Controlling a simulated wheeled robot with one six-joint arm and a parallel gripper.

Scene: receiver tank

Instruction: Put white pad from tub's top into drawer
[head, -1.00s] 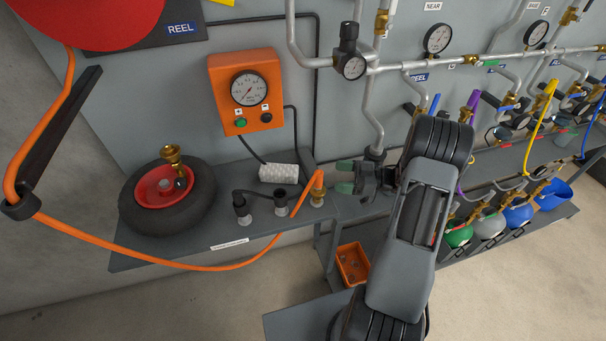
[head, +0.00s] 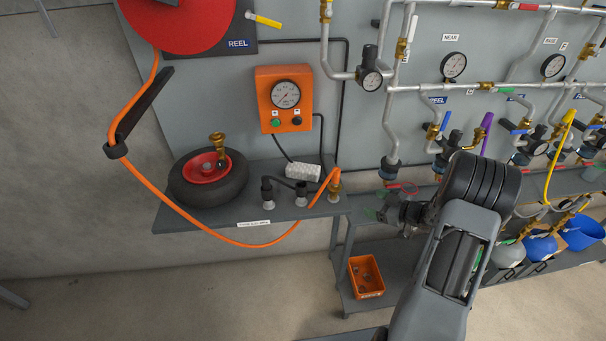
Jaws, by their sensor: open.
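A white speckled pad-like block (head: 303,171) lies on the grey bench shelf under the orange gauge box; I cannot tell if it is the task's white pad. A small orange tub (head: 366,277) sits on the lower shelf, with small dark things inside and no white pad visible on its top. I cannot make out a drawer. My gripper (head: 375,206), with green fingertips, is open and appears empty. It is to the right of the white block, apart from it, and above the tub in the picture.
An orange hose (head: 170,205) loops in front. Pipes, valves and gauges (head: 453,66) fill the wall at right. Floor at lower left is clear.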

